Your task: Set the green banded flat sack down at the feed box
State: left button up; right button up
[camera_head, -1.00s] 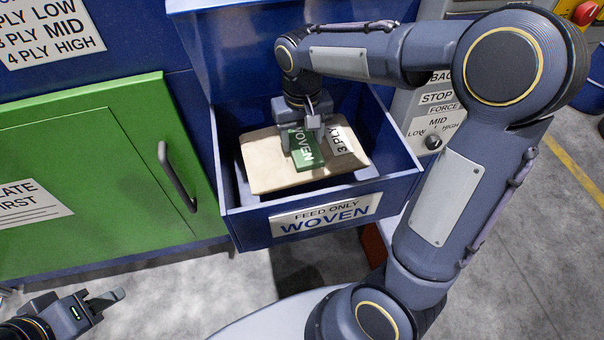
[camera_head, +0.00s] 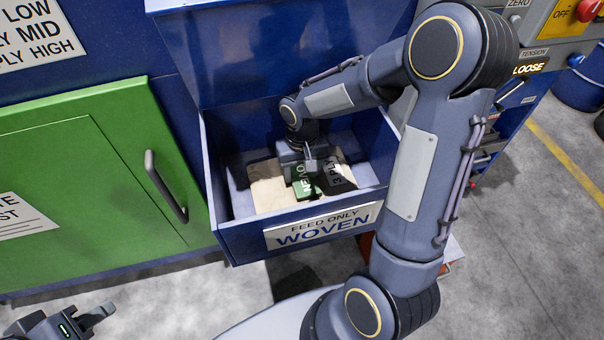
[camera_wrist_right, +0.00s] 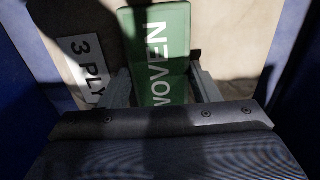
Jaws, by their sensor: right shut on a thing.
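The flat tan sack (camera_head: 268,190) has a green band (camera_head: 306,188) reading WOVEN and a white 3 PLY label. It lies low and roughly level inside the blue feed box (camera_head: 235,238), whose front plate reads FEED ONLY WOVEN. Whether it touches the floor of the box is hidden. My right gripper (camera_head: 305,178) reaches down into the box and is shut on the sack at the green band. In the right wrist view the band (camera_wrist_right: 160,45) sits between the fingers (camera_wrist_right: 160,88). My left gripper (camera_head: 92,318) is at the bottom left, away from the box; its opening is unclear.
A green cabinet door (camera_head: 90,190) with a grey handle (camera_head: 165,187) stands left of the box. The box's blue walls surround the sack closely. A control panel (camera_head: 545,40) is at the upper right, with open grey floor (camera_head: 500,270) below.

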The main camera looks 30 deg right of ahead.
jog(key=shift+f, duration=0.85)
jog(key=shift+f, duration=0.1)
jog(key=o, duration=1)
jog(key=shift+r, duration=0.35)
notch_tip(320, 180, up, 12)
jog(key=p, duration=0.1)
jog(key=shift+f+p, duration=0.15)
jog(key=shift+p, duration=0.25)
